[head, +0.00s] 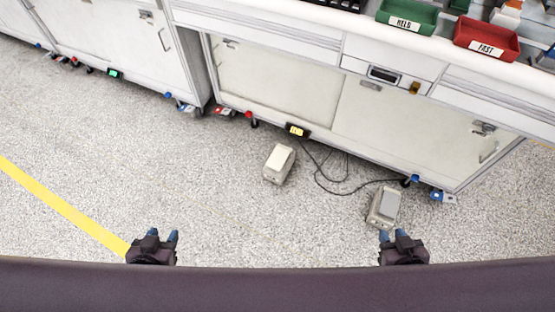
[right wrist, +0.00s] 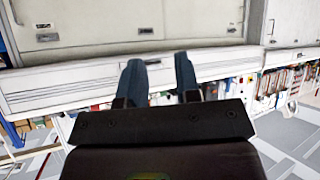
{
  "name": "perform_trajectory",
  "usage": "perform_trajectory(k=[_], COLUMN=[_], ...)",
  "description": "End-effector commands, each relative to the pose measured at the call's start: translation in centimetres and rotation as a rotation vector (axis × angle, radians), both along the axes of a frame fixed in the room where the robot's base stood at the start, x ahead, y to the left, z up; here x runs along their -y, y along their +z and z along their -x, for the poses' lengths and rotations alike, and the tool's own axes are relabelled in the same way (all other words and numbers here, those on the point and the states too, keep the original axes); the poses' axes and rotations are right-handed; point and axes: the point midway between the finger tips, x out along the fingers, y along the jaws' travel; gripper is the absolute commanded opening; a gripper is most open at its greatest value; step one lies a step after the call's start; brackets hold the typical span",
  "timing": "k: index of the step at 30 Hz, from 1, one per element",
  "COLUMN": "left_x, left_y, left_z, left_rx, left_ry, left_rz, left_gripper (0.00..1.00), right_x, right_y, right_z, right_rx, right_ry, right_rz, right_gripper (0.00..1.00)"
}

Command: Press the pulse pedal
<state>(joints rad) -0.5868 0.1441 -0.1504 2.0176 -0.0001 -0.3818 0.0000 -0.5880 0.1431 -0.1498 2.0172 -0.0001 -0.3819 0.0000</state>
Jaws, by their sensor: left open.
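Two pedal-like boxes rest on the speckled floor in the head view. One has a cream top (head: 279,163) and is near the middle. The other is grey (head: 383,206) and is further right and nearer to me. No readable label shows which is the pulse pedal. My left gripper (head: 162,236) is open and empty at the lower left, away from both. My right gripper (head: 393,235) appears just below the grey box in the picture; whether it touches cannot be told. In the right wrist view its fingers (right wrist: 158,68) are apart with nothing between them.
Dark cables (head: 345,192) lie on the floor between the boxes and the white cabinet (head: 375,120). Green (head: 407,17) and red (head: 486,37) bins stand on the worktop. A yellow floor line (head: 60,204) runs at left. The floor between my grippers is clear.

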Motion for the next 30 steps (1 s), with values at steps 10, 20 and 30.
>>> perform_trajectory(k=[10,20,30], left_x=[-0.01,-0.03,-0.04], left_y=[-0.02,-0.02,-0.03], left_z=[0.06,0.07,0.07], left_rx=[-0.001,-0.001,-0.001], left_ry=[0.000,0.001,0.001], left_rz=[0.000,-0.001,-0.001], left_gripper=[0.43,0.43,0.43], right_x=[0.06,0.06,0.05], right_y=[0.02,0.03,0.03], right_z=[-0.03,-0.03,-0.03], right_rx=[0.001,0.001,0.001], right_ry=[0.001,0.002,0.002], right_rz=[0.002,0.002,0.002], right_gripper=[0.00,0.00,0.00])
